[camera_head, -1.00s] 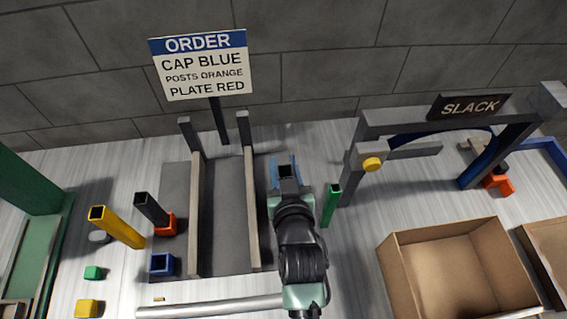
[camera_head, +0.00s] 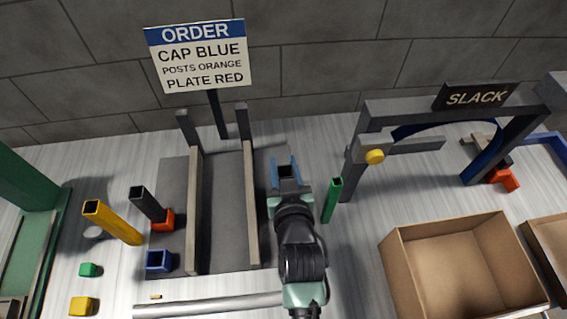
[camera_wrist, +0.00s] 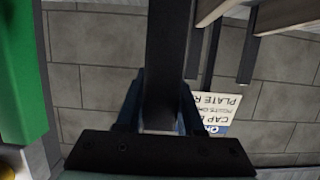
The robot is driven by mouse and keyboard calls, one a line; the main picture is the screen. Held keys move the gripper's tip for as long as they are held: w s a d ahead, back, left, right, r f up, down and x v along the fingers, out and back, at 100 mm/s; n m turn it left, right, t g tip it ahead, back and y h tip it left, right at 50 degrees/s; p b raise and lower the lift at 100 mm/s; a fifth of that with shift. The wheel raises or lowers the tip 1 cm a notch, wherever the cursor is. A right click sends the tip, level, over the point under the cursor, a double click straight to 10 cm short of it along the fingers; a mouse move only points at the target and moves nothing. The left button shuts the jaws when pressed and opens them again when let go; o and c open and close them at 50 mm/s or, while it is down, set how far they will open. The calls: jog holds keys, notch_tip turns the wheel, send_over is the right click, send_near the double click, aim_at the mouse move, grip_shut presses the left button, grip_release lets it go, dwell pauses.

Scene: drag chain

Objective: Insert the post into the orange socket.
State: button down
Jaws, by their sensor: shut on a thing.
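My gripper (camera_head: 286,172) is shut on a dark post (camera_head: 290,171), whose square hollow top shows between the blue fingers. In the wrist view the dark post (camera_wrist: 167,50) runs upright between the fingers. The gripper is right of the grey base plate's right rail. An orange socket (camera_head: 167,221) sits on the left of the plate, well left of my gripper. Another dark post (camera_head: 146,203) leans at that socket and appears to stand in it. A second orange block (camera_head: 508,179) lies far right, under the arch, with a dark piece at it. The held post's lower end is hidden.
A green post (camera_head: 333,200) stands just right of my gripper. A yellow post (camera_head: 112,222), a blue socket (camera_head: 159,261) and small blocks are at left. Two rails (camera_head: 195,210) rise from the plate. A cardboard box (camera_head: 395,270) and the SLACK arch (camera_head: 372,125) are right.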

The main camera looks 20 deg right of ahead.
jog(key=shift+f+b, duration=0.8)
jog(key=shift+f, duration=0.3)
jog(key=shift+c, duration=2.2)
grip_release()
jog(key=shift+r, duration=0.1)
jog(key=v, duration=1.3)
jog(key=shift+b, duration=0.4)
